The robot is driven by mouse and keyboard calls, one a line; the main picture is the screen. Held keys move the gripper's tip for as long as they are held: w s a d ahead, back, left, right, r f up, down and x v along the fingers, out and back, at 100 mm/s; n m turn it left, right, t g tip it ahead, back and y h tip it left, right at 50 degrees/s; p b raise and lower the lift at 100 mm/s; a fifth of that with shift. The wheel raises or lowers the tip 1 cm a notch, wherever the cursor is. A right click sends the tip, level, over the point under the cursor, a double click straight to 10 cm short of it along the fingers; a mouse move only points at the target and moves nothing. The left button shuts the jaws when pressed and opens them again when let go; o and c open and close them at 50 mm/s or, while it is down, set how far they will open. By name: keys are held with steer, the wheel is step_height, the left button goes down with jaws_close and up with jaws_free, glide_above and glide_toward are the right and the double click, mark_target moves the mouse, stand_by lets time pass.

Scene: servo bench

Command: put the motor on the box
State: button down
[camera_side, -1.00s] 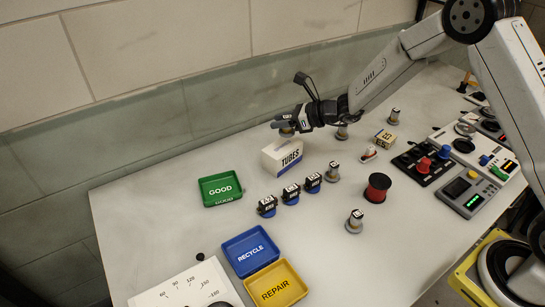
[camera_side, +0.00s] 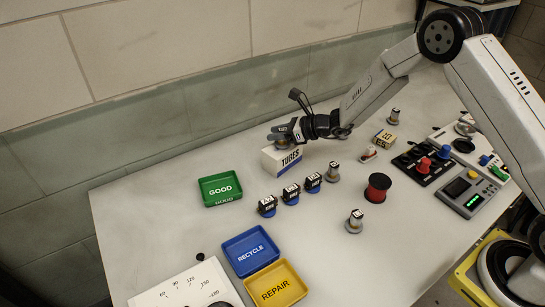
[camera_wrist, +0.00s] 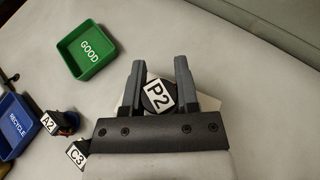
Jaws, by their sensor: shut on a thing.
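The motor (camera_wrist: 157,96), with a dark cap and a white P2 label, sits between the two fingers of my gripper (camera_wrist: 156,80) in the wrist view. My gripper (camera_side: 281,133) is shut on it. In the side view the motor (camera_side: 282,143) is mostly hidden by the fingers and appears at the top of the white and blue TUBES box (camera_side: 285,163). I cannot tell whether its base touches the box top. Part of the box (camera_wrist: 207,102) also shows behind the fingers in the wrist view.
Several labelled motors (camera_side: 291,194) stand in front of the box. A green GOOD tray (camera_side: 220,201), blue RECYCLE tray (camera_side: 268,264) and yellow REPAIR tray (camera_side: 253,291) lie left and in front. A red spool (camera_side: 378,187) and control panels (camera_side: 465,192) are to the right.

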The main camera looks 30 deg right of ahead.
stand_by(0.3)
steer(key=shift+c, duration=1.8)
jaws_free()
steer(key=shift+f, duration=0.1)
steer(key=shift+r, duration=0.2)
steer(key=v, duration=1.2)
